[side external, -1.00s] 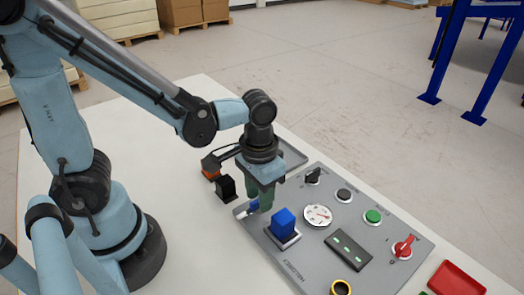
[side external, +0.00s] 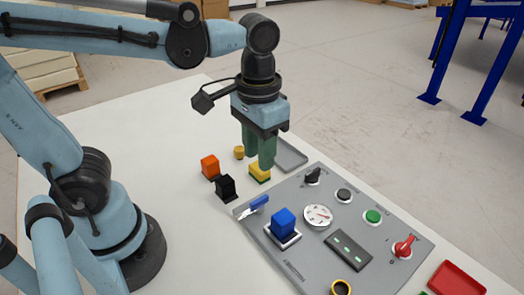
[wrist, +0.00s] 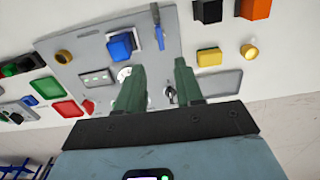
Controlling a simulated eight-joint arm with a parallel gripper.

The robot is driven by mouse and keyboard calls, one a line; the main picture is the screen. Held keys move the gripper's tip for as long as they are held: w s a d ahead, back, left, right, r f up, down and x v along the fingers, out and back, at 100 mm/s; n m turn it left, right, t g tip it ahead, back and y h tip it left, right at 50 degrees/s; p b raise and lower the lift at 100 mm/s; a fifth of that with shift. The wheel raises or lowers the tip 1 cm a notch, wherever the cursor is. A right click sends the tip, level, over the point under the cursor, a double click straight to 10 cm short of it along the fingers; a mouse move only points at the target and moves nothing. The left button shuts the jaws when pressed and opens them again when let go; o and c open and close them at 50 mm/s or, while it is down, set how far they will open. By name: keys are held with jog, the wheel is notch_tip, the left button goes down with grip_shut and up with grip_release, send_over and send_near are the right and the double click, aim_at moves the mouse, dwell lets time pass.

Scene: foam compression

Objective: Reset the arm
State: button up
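My gripper (side external: 258,162) hangs in the air above the table, near the back left corner of the grey panel (side external: 335,195). Its green fingers point down. In the wrist view the two fingers of my gripper (wrist: 160,68) stand apart with nothing between them. A blue block (side external: 283,222) stands on a white square base on the panel, clear of the fingers.
An orange block (side external: 210,167), a black block (side external: 225,187) and a yellow cylinder (side external: 238,153) stand on the white table. A grey tray (side external: 291,155) lies behind the panel. The panel carries a red switch (side external: 403,247) and a green button (side external: 373,216). A red tray (side external: 457,281) is front right.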

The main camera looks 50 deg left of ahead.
jog(key=shift+r, duration=0.3)
jog(key=w+a+f+t, duration=0.2)
jog(key=a+t, duration=0.5)
jog(key=shift+a+f, duration=0.2)
jog(key=shift+a, duration=0.05)
